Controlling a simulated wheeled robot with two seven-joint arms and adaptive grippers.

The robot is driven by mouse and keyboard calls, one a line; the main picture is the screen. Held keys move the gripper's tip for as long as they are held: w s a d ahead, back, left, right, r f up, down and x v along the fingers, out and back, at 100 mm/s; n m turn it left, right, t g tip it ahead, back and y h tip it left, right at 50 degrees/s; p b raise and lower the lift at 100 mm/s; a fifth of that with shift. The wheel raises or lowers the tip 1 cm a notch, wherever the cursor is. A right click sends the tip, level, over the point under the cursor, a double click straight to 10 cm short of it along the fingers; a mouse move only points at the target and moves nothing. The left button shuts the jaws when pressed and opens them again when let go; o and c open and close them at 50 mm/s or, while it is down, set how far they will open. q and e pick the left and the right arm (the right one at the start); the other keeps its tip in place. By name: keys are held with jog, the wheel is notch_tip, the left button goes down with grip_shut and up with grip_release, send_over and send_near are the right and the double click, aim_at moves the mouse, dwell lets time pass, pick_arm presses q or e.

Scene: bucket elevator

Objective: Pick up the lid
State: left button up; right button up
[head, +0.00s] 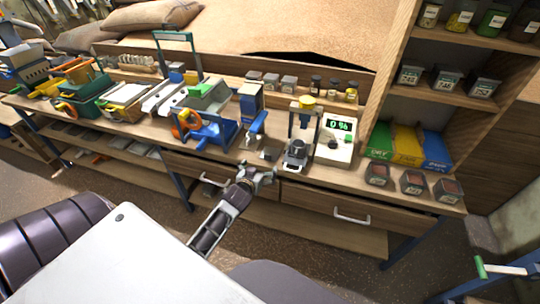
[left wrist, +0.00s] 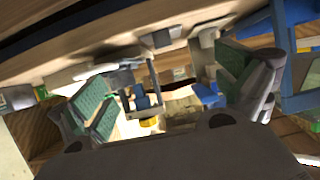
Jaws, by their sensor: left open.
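My left gripper (head: 257,174) is open and empty at the front edge of the workbench (head: 330,178), just in front of the small press stand. In the left wrist view its two green-padded fingers (left wrist: 172,85) are spread wide, with nothing held between them. A small dark grey piece (head: 268,153) lies on the bench just beyond the fingers; I cannot tell whether it is the lid. The press stand (head: 303,122) has a yellow knob on top and a dark cup (head: 296,151) at its base. It appears upside down between the fingers in the left wrist view (left wrist: 148,100). My right gripper is not in view.
A scale (head: 335,140) with a green display stands right of the press. A blue machine with an orange wheel (head: 205,128) and a blue clamp (head: 256,128) stand left. Dark jars (head: 412,181) line the right. Drawer handles (head: 351,217) project below the bench top.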

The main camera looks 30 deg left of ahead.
pick_arm(q)
send_near(267, 156)
jog(key=shift+d+x, duration=0.25)
jog(key=shift+x, duration=0.8)
jog(key=shift+d+x, duration=0.2)
jog(key=shift+x, duration=0.85)
jog(key=shift+w, duration=0.2)
jog(key=shift+w+a+f, duration=0.25)
jog(key=shift+w+a, duration=0.15)
jog(key=shift+w, duration=0.3)
jog(key=shift+w+a+f, duration=0.3)
jog(key=shift+w+a, duration=0.1)
jog(key=shift+w, duration=0.3)
jog(key=shift+x, duration=0.95)
jog(key=shift+c, duration=0.3)
jog(key=c, duration=1.1)
